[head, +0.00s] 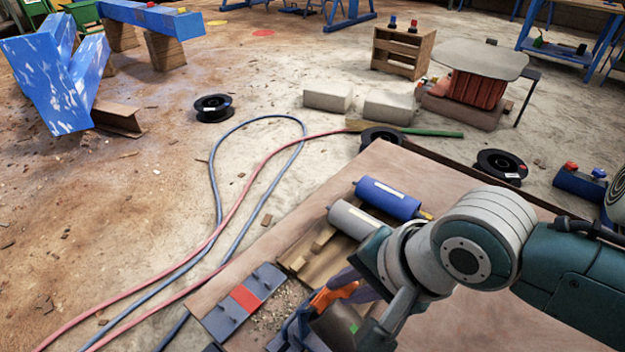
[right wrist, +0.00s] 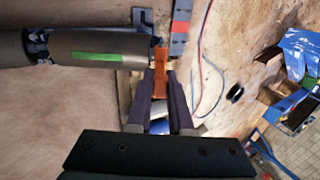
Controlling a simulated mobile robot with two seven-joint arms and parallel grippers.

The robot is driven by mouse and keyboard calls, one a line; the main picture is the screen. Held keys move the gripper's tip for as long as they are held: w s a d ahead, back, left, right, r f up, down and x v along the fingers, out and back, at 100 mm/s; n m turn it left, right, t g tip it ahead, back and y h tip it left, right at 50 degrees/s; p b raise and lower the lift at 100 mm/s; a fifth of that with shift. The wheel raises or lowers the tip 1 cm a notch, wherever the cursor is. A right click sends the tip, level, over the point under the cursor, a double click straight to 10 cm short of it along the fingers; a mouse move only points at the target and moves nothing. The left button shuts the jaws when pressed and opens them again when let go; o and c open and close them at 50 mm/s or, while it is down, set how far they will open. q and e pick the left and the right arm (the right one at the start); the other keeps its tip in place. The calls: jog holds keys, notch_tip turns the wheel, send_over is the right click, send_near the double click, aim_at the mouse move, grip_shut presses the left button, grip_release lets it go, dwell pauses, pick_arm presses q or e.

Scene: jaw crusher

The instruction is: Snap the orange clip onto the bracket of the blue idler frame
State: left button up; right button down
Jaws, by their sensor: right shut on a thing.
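The orange clip (head: 331,296) is between the fingertips of my right gripper (head: 347,287), which is shut on it. In the right wrist view the clip (right wrist: 160,80) sticks out ahead of the fingers (right wrist: 161,87), beside the end of a dark grey roller (right wrist: 90,52) with a green stripe. The blue idler frame (head: 297,324) stands at the table's front, partly hidden by my right arm. Its bracket is close to the clip in the right wrist view; whether they touch I cannot tell. My left gripper is not in view.
A grey plate with a red middle (head: 245,297) lies left on the wooden table (head: 430,178). Hoses (head: 214,190) lie on the floor beyond the table's left edge.

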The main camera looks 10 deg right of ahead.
jog(key=shift+p, duration=0.3)
jog(key=shift+b+x, duration=1.1)
jog(key=shift+x, duration=0.3)
jog(key=shift+r, duration=0.15)
jog(key=shift+p+v, duration=1)
jog(key=shift+p, duration=0.45)
jog(key=shift+p, duration=0.35)
dwell(0.3)
dwell(0.8)
